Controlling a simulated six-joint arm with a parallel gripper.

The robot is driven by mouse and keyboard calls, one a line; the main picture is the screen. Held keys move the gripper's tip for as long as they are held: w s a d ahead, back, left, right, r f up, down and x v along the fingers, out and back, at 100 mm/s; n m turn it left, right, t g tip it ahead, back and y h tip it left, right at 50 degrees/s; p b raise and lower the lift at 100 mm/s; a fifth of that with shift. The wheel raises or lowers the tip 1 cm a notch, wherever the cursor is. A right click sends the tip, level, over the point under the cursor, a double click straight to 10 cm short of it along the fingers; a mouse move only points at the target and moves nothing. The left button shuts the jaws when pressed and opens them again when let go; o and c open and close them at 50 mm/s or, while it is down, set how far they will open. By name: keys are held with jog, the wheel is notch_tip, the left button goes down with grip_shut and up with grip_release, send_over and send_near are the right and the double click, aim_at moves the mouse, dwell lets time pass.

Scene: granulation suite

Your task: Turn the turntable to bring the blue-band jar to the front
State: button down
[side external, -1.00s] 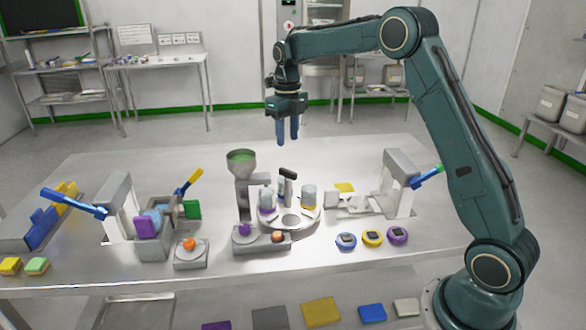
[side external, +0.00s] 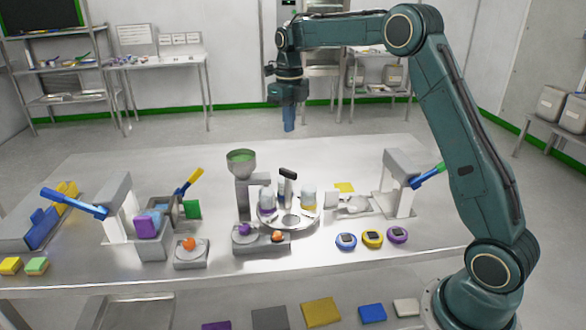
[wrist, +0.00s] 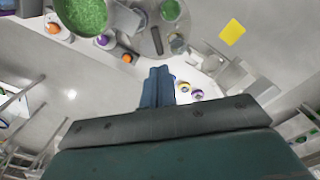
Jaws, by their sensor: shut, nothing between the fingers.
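The round grey turntable (side external: 290,221) stands mid-table, carrying jars and a dark-topped upright handle (side external: 287,178). I cannot make out a blue band on any jar. The wrist view shows part of the turntable (wrist: 147,42) at the top. My gripper (side external: 289,128) is shut and empty, high above the table's far side and well apart from the turntable. Its blue fingers (wrist: 158,78) are together in the wrist view.
A hopper with green contents (side external: 241,160) stands left of the turntable. A grey press with a blue-green lever (side external: 400,180) is at the right. Three round coloured devices (side external: 372,238) lie front right. Another lever station (side external: 118,205) is at left. The table's far side is clear.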

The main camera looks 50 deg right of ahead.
aim_at(311, 213)
jog(key=s+d+f+n+y, duration=0.1)
jog(key=f+n, duration=0.3)
jog(key=n, duration=0.4)
jog(key=s+d+f+n+t+y, duration=0.1)
jog(key=s+d+f+n, duration=0.3)
jog(key=n, duration=0.3)
jog(key=s+d+f+n+y, duration=0.1)
jog(key=s+d+f+n, duration=0.1)
jog(key=n, duration=0.6)
jog(key=shift+s+d+f+n+t, duration=0.15)
jog(key=shift+d+f, duration=0.1)
jog(key=shift+f, duration=0.4)
jog(key=shift+s+d+f+n+t, duration=0.15)
jog(key=shift+d+f, duration=0.05)
jog(key=shift+f, duration=0.45)
jog(key=s+f+n+t+y, duration=0.2)
jog(key=s+n, duration=0.3)
jog(key=n, duration=0.8)
jog(key=shift+a+f+n+t+y, duration=0.25)
jog(key=shift+f+n+t+y, duration=0.15)
jog(key=shift+f+t, duration=0.15)
jog(key=shift+s+f, duration=0.1)
jog(key=shift+x, duration=4.9)
jog(key=shift+s+a+m+t+h, duration=0.15)
jog(key=shift+a+m+t+h, duration=0.2)
jog(key=shift+a+m, duration=0.35)
